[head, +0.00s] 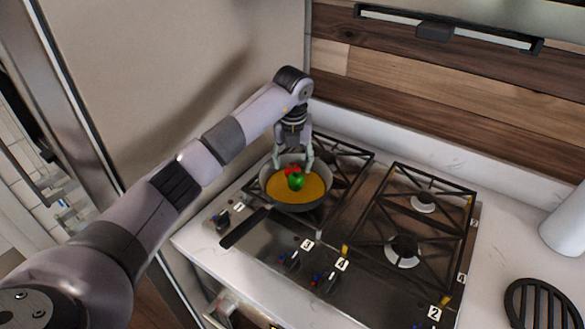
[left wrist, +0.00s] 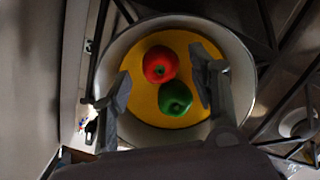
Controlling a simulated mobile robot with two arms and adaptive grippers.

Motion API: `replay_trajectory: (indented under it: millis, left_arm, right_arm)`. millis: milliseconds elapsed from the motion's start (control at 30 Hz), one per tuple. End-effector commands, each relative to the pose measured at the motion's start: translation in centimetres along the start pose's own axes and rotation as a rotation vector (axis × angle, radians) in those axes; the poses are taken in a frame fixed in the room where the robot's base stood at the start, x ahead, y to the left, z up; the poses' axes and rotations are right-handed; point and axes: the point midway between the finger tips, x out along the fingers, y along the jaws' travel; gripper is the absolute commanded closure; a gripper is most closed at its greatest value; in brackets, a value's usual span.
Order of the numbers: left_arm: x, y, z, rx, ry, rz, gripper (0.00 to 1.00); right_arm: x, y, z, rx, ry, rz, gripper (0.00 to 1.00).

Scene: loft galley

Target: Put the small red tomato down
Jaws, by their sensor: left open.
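The small red tomato (left wrist: 160,65) lies in the pan on a flat yellow-orange surface, touching or nearly touching a green pepper-like item (left wrist: 175,98). In the head view the tomato (head: 290,169) shows partly behind the green item (head: 295,181). My left gripper (head: 293,167) points down over the pan. Its fingers (left wrist: 160,90) are open, one on each side of the two items, with visible gaps. My right gripper is not in view.
The gas stove (head: 375,290) has black grates (head: 430,205) and numbered knobs along its front. A tall panel (head: 170,60) stands close to the left of my arm. A white cylinder (head: 565,225) and a black slatted item (head: 543,300) are on the right counter.

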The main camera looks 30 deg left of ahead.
Motion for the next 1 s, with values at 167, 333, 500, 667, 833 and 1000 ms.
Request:
replay_trajectory:
  millis: [167,333,500,667,833,1000]
  left_arm:
    - [-4.0,-0.1,0.1,0.002,-0.006,-0.003,0.46]
    - [-7.2,0.0,0.1,0.001,-0.004,-0.001,0.46]
    - [-9.0,0.0,0.0,0.0,-0.001,0.0,0.46]
    - [-9.4,0.0,0.0,0.001,0.001,0.001,0.46]
    - [-9.4,0.0,0.0,0.001,0.001,0.0,0.46]
    - [-9.4,0.0,0.0,0.001,0.001,0.0,0.46]
  right_arm:
    - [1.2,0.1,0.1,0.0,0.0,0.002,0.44]
    - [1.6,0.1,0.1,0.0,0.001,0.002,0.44]
    - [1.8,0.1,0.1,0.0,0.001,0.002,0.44]
    - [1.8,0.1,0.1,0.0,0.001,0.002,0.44]
    - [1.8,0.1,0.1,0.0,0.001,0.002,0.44]
    - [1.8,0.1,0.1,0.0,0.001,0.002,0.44]
